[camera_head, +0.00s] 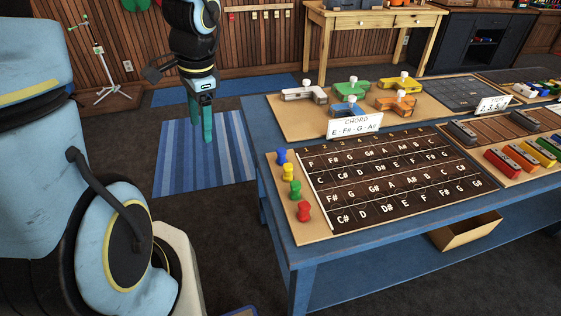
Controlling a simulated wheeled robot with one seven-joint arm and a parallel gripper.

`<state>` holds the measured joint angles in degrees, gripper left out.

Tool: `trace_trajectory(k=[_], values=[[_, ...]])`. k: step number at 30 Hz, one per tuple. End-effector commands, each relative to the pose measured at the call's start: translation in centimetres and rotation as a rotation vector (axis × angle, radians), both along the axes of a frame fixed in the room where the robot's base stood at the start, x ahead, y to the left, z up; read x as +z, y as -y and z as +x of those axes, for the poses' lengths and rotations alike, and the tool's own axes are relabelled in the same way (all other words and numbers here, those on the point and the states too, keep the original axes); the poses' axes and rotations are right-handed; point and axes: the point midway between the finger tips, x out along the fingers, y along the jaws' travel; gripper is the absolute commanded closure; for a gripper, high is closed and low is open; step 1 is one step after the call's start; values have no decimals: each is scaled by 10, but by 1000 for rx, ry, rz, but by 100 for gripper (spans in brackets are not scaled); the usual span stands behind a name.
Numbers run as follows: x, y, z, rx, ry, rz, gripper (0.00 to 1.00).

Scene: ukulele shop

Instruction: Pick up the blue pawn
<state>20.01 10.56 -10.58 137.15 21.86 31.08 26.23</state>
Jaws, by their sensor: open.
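The blue pawn (281,156) stands at the far left corner of the chord board (390,172), on its tan left margin. A yellow pawn (288,172), a green pawn (295,190) and a red pawn (304,211) stand in a line from it toward the near edge. My gripper (202,128) hangs fingers down, left of the blue table and above the striped rug. Its two teal fingers are apart with nothing between them. It is clear of the blue pawn and of the table.
An open box (465,232) sits below. A thin stand (110,75) is at back left. Floor left of the table is free.

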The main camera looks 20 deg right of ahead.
Motion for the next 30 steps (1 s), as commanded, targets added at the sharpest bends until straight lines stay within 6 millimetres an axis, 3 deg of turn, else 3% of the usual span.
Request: trace_trajectory(k=[1, 9, 12, 16, 24, 30], values=[[-15, 22, 0, -170, -7, 36, 34], [-59, 160, -18, -1247, 14, 292, 34], [-63, 192, -26, -1473, 34, 357, 34], [-70, 206, -28, -1579, 43, 391, 34], [-106, 202, -13, -1579, 41, 391, 34], [-117, 200, -6, -1577, 43, 391, 34]])
